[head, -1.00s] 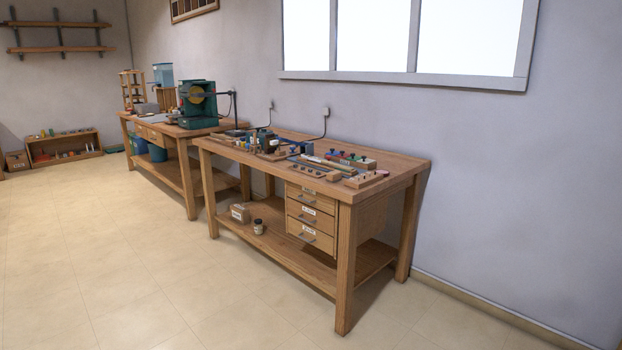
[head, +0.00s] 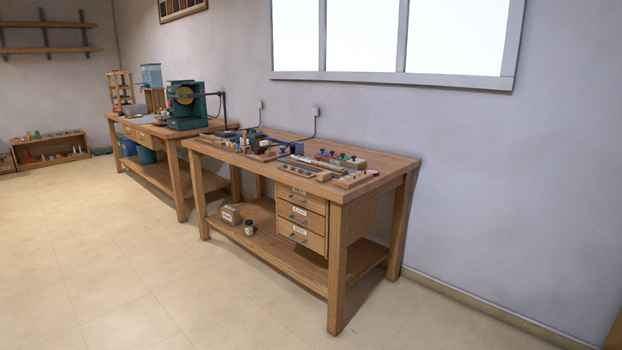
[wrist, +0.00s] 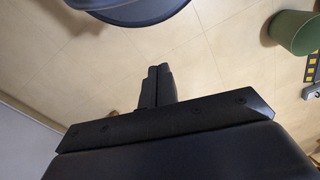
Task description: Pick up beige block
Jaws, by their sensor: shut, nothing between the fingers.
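The near workbench (head: 398,163) carries many small parts, too small to tell apart well. A small tan block (head: 324,177) lies near its front edge, beside a board with dark knobs; I cannot tell whether it is the beige block. My gripper (wrist: 158,72) shows in the wrist view with its two dark fingers together and nothing between them. It is above the tiled floor, away from the bench. My gripper is not in the head view.
A second bench with a green machine (head: 187,105) stands behind to the left. Drawers (head: 301,216) hang under the near bench; a small box (head: 231,214) and jar (head: 249,228) sit on its shelf. A green bin (wrist: 293,32) shows in the wrist view. Floor at left is clear.

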